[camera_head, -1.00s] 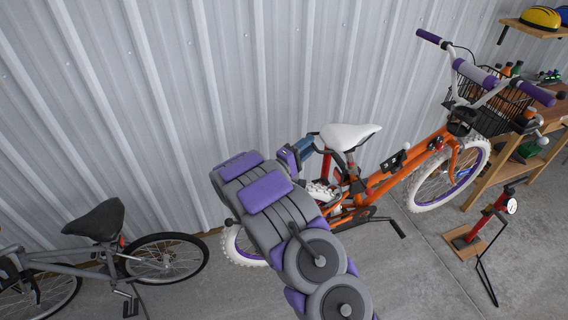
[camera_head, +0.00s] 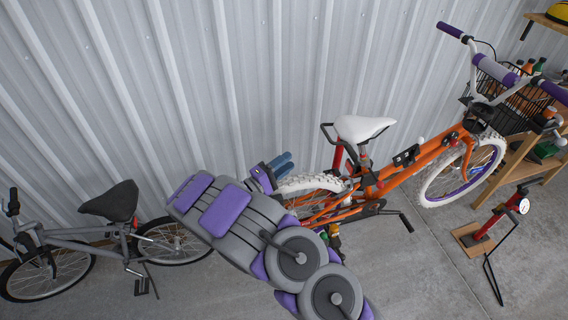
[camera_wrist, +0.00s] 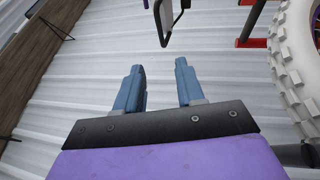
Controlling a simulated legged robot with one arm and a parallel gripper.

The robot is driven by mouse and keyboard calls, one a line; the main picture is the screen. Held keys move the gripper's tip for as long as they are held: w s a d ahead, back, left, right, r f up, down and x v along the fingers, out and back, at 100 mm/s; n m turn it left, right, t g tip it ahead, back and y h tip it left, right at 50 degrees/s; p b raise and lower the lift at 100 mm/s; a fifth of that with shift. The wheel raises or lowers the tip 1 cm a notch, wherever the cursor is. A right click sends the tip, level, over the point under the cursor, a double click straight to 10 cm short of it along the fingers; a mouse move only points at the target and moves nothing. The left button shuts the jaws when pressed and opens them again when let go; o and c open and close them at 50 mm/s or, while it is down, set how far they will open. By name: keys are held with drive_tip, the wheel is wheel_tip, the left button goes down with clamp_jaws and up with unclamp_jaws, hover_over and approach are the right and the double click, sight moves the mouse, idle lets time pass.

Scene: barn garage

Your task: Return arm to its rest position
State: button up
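My arm, grey and purple, reaches up from the lower middle of the head view. My gripper (camera_head: 282,165) has blue fingers and is beside the rear white tyre of the orange bicycle (camera_head: 400,178), to the left of its white seat (camera_head: 362,128). In the wrist view my gripper (camera_wrist: 158,85) shows two blue fingers spread apart with nothing between them. Corrugated wall lies behind the gap. The arm hides part of the orange bicycle's rear wheel.
A grey bicycle (camera_head: 75,244) with a black seat stands at the left. A red floor pump (camera_head: 496,220) on a wooden base stands at the right, near wooden shelving (camera_head: 527,168). The corrugated wall (camera_head: 230,80) is behind. Concrete floor is open at the lower right.

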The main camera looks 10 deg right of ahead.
drive_tip(key=shift+d+r, duration=0.1)
idle(0.3)
drive_tip(key=s+d+r+m+g+y, duration=0.2)
drive_tip(key=s+d+r+g, duration=0.25)
drive_tip(key=s, duration=0.25)
drive_tip(key=s+d+r+m+g+y, duration=0.1)
drive_tip(key=s+d+r+m+g, duration=0.15)
drive_tip(key=s+d+g, duration=0.4)
drive_tip(key=s+d+r+m+g+y, duration=0.25)
drive_tip(key=s+r, duration=0.25)
drive_tip(key=s, duration=0.4)
drive_tip(key=s+a+y, duration=0.3)
drive_tip(key=s+y, duration=0.2)
drive_tip(key=s, duration=0.6)
drive_tip(key=s+a+n+t+y+b, duration=0.1)
drive_tip(key=s+a+t+y, duration=0.2)
drive_tip(key=s+a+y, duration=0.4)
drive_tip(key=s+a+f, duration=0.1)
drive_tip(key=s+a, duration=0.2)
drive_tip(key=a, duration=0.2)
drive_tip(key=shift+a+y, duration=0.3)
drive_tip(key=shift+y, duration=0.05)
drive_tip(key=shift+d, duration=0.15)
